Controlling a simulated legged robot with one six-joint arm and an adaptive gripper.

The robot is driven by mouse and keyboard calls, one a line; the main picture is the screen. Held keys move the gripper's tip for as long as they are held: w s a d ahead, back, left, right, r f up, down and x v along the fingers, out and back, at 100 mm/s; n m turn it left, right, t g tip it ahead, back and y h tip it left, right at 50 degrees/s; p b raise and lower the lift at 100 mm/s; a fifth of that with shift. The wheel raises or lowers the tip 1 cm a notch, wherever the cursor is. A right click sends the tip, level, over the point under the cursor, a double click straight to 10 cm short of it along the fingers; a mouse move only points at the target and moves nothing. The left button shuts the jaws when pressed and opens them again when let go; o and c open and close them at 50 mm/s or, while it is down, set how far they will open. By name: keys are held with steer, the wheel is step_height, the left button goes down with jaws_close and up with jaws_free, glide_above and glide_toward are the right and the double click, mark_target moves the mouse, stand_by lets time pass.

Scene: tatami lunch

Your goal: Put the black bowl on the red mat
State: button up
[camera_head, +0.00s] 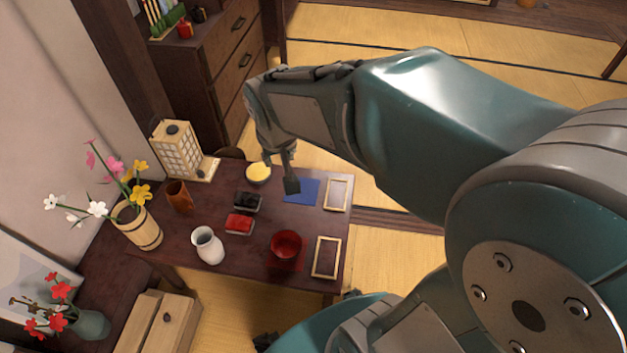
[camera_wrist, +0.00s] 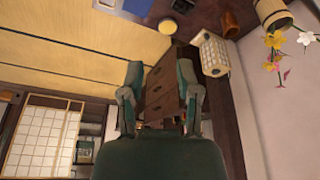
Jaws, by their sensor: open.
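A blue mat (camera_head: 304,192), two wooden frames, black and red boxes, a white jug (camera_head: 208,246), a brown cup (camera_head: 178,195) and a flower vase (camera_head: 138,229) are on the table. A lantern (camera_head: 178,150) stands behind at left, near a dark drawer chest (camera_head: 215,65).

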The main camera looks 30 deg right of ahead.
steer(key=s+r+t, duration=0.1)
steer(key=s+r, duration=0.2)
steer(key=s, duration=0.3)
steer(key=s+r+n+t, duration=0.1)
steer(key=s+r, duration=0.2)
steer(key=s, duration=0.4)
steer(key=shift+s+d+r+y, duration=0.2)
steer(key=shift+d+r+y, duration=0.1)
steer(key=shift+d, duration=0.05)
